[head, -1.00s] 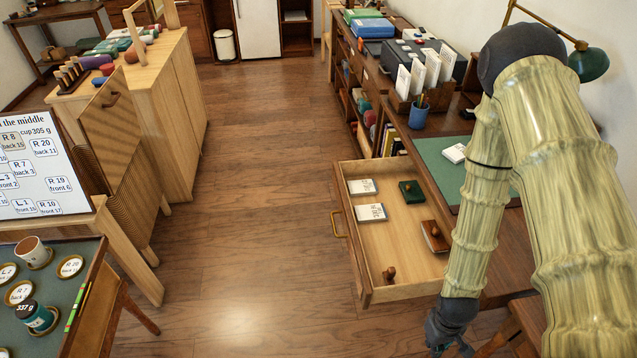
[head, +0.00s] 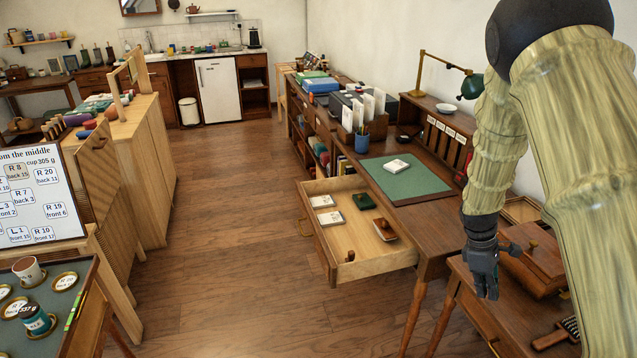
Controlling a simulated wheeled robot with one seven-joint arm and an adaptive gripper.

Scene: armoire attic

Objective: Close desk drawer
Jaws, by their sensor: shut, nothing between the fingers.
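The desk drawer (head: 375,266) is pulled well out from the wooden desk (head: 428,225), toward the left. Its brass handle (head: 304,227) is on the left-hand front panel. Inside lie two white cards or boxes (head: 330,218), a dark green box (head: 363,202), a brown object on a pale base (head: 385,229) and a small knob-like item (head: 350,256). My gripper (head: 486,287) hangs pointing down to the right of the drawer, apart from it and from the handle. It looks shut and holds nothing.
A green desk mat (head: 405,177) with a white box lies on the desk. Open wooden floor (head: 225,225) lies left of the drawer. A cabinet and board stand further left.

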